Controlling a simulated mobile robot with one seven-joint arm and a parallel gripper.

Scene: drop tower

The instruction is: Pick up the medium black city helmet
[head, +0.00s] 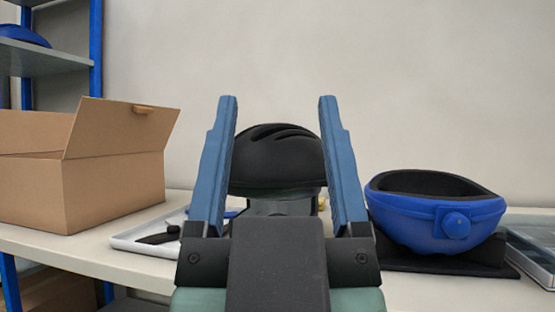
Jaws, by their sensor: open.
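The black helmet (277,160) is in the middle of the head view, dome up, with a few dark vent slots on top. It appears to rest on a dark grey support (280,206), partly hidden by my gripper. My gripper (273,100) is open, with its two blue fingers pointing up and away in the picture. The helmet shows between the fingers, and its side edges come close to them. I cannot tell how far the fingertips are from it in depth. The helmet's lower front is partly hidden.
An open cardboard box (115,190) stands on the table (60,248) at left. A white tray (130,243) with a black strap lies beside it. Blue-posted shelving (96,50) stands behind left.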

